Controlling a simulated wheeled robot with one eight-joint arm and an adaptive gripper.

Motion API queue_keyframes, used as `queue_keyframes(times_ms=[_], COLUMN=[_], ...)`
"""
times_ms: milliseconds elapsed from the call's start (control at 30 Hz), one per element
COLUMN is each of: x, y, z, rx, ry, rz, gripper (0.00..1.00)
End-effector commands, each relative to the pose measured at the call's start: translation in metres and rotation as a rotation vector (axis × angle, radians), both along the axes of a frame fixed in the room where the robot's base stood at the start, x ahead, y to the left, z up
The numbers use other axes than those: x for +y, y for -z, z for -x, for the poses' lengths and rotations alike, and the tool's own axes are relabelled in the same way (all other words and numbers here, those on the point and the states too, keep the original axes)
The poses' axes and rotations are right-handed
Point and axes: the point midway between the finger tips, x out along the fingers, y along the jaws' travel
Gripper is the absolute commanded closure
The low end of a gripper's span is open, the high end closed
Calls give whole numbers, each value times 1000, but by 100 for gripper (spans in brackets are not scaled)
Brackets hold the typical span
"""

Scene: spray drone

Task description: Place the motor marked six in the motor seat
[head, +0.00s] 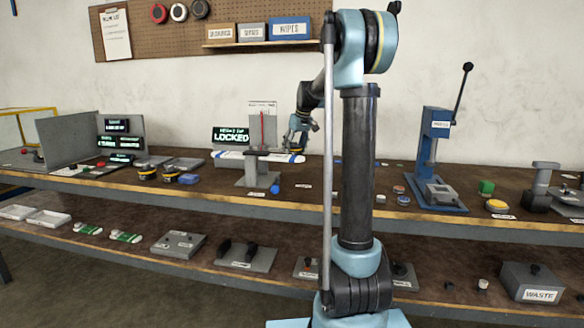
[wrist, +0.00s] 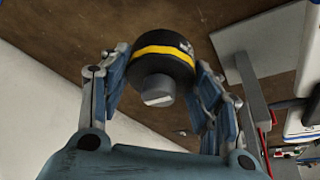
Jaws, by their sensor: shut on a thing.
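My gripper (wrist: 163,72) is shut on a round black motor with a yellow band (wrist: 160,45). The motor's grey slotted stub points toward the wrist camera, and a pale mark at its right edge is too small to read. In the head view my gripper (head: 297,138) is above the white and blue drone part (head: 285,157) at the back of the bench, and the motor in it cannot be made out. Two more black and yellow motors (head: 147,173) (head: 171,173) stand on the bench at left. I cannot pick out the motor seat.
A grey stand (head: 252,181) is in front of the drone part, with a LOCKED display (head: 231,137) behind. A blue press (head: 433,160) stands at right. In the wrist view a grey plate (wrist: 250,60) is close right of the motor. My arm covers the middle bench.

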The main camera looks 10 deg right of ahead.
Motion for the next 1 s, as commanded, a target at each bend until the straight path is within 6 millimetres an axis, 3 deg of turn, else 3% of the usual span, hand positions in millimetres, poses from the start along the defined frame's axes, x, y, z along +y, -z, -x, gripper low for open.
queue_keyframes(times_ms=[233, 400, 667, 1000], x=[11, 10, 9, 10], y=[0, 22, 35, 70], z=[35, 33, 33, 37], rx=[0, 0, 0, -1], ry=[-1, 1, 2, 2], rz=[0, 0, 0, 0], gripper=[85, 85, 85, 85])
